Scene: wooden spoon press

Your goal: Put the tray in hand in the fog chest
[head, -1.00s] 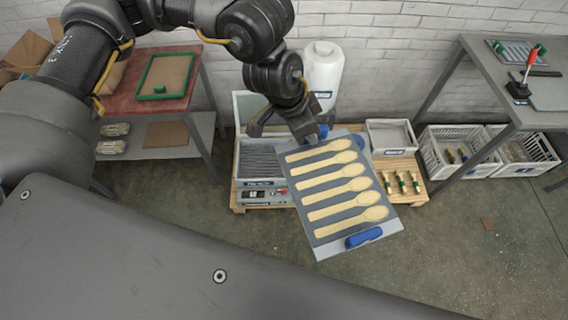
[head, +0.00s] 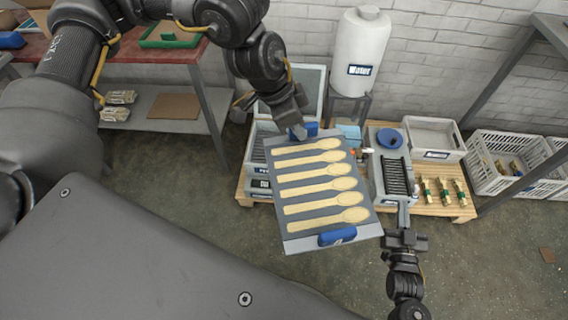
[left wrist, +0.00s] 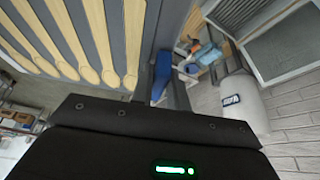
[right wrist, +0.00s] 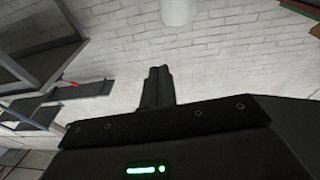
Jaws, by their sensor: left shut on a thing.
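The tray (head: 330,237) is a flat grey plate with several pale wooden spoons in rows and a blue handle at each end. My left gripper (head: 299,131) is shut on its far blue handle and holds it tilted in the air. In the left wrist view the tray (left wrist: 150,20) is at the upper left. The grey box that appears to be the fog chest (head: 250,160) stands on the pallet, its lid (head: 290,88) raised; the tray hides much of its front. My right gripper (head: 404,217) is empty, right of the tray; its fingers look together in the right wrist view (right wrist: 158,86).
A grey ribbed device (head: 394,180) with a blue round part, a white bin (head: 432,138) and brass-coloured pieces (head: 442,190) share the wooden pallet (head: 455,212). A white water tank (head: 360,50) stands behind. Crates (head: 490,165) are at right. The front floor is clear.

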